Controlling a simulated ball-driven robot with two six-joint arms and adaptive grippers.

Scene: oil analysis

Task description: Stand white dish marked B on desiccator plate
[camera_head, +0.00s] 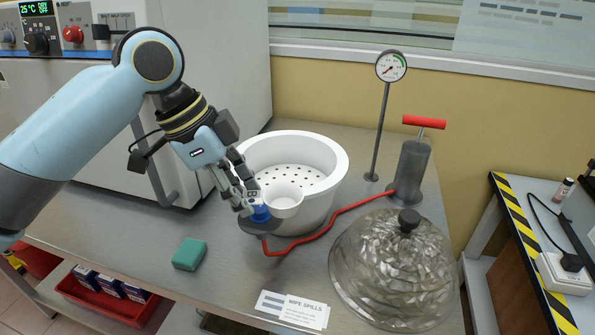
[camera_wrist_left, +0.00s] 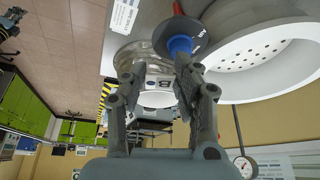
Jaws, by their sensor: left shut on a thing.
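The small white dish marked B (camera_head: 286,203) is held in my left gripper (camera_head: 248,193). In the left wrist view the dish (camera_wrist_left: 158,97) is between the two fingers (camera_wrist_left: 160,82), with its B label facing the camera. In the head view the dish overlaps the near rim of the white desiccator bowl (camera_head: 338,165); its exact height is hard to tell. The perforated desiccator plate (camera_head: 296,178) lies inside the open bowl, and no dish shows standing on its visible part. My right gripper is in neither view.
A blue stopcock (camera_head: 260,214) on the bowl's near side sits right by my left fingers. A red hose (camera_head: 325,222) runs to the hand pump (camera_head: 411,170). The domed lid (camera_head: 395,270), a gauge stand (camera_head: 381,125), a green block (camera_head: 189,254) and a card (camera_head: 293,308) surround it.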

